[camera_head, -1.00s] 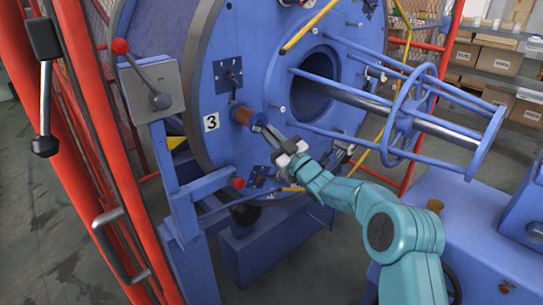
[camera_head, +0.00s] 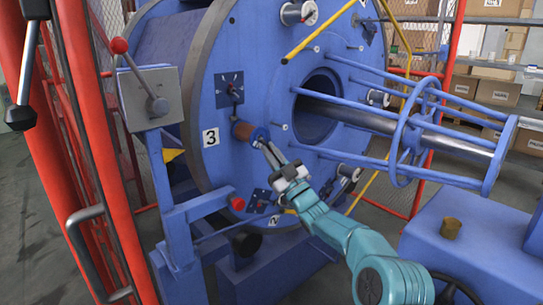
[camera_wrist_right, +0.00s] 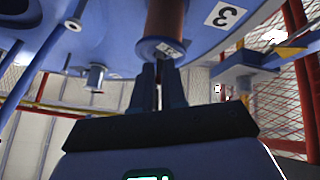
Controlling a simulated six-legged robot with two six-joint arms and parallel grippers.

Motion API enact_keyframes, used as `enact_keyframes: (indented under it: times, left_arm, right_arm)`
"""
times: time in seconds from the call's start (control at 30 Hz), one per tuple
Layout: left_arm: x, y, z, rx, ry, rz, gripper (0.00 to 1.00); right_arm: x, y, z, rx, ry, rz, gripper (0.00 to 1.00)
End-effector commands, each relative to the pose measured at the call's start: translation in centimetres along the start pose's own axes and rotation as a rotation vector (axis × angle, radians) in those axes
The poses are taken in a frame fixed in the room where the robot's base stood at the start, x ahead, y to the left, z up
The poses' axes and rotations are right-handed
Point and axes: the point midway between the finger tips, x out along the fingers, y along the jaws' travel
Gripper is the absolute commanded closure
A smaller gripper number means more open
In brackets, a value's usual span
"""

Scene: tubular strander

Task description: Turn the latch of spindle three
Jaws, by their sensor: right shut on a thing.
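The number 3 plate (camera_head: 211,137) marks spindle three on the blue drum face. Beside it a copper-coloured spool with a blue end flange (camera_head: 247,131) sticks out toward me; the flange also shows in the right wrist view (camera_wrist_right: 160,47). My right gripper (camera_head: 263,146) is at the front of this flange. In the right wrist view its fingers (camera_wrist_right: 159,72) are nearly together around a small part at the flange's centre, where the latch sits. The fingers mostly hide the latch, so I cannot tell its angle. My left gripper is not in view.
A small dial plate (camera_head: 230,89) is on the drum above the spool. A grey box with a red-knobbed lever (camera_head: 150,95) stands at left, beside the red guard frame (camera_head: 95,150). The blue cage (camera_head: 405,135) juts out to the right.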

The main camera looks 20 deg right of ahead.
Motion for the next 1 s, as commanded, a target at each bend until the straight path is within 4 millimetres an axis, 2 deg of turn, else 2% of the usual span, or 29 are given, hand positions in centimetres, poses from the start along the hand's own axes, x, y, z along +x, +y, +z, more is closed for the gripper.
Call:
enact_keyframes:
  times: [0.07, 0.1, 0.17, 0.47, 0.63, 0.77, 1.0]
  left_arm:
    - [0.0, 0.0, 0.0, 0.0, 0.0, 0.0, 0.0]
    - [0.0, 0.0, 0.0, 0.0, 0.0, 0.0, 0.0]
    - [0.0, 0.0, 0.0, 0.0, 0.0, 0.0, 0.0]
    - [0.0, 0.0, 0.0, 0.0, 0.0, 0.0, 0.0]
    - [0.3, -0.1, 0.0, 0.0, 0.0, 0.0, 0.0]
    - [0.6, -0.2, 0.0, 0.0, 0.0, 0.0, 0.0]
    - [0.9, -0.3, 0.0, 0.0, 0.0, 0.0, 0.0]
  right_arm:
    - [-0.1, -0.1, 0.1, 0.001, -0.003, -0.001, 1.0]
    - [-0.1, -0.1, 0.1, 0.001, -0.003, -0.001, 0.82]
    - [-0.1, -0.1, 0.1, 0.001, -0.003, -0.001, 0.63]
    - [-0.1, 0.0, 0.0, 0.0, -0.001, 0.0, 0.63]
    - [-1.4, 0.0, 0.1, 0.002, -0.003, -0.001, 0.63]
    - [-3.9, 0.1, 0.2, 0.002, -0.005, 0.001, 0.63]
    - [-10.1, 0.1, 0.1, 0.001, -0.006, 0.001, 0.63]
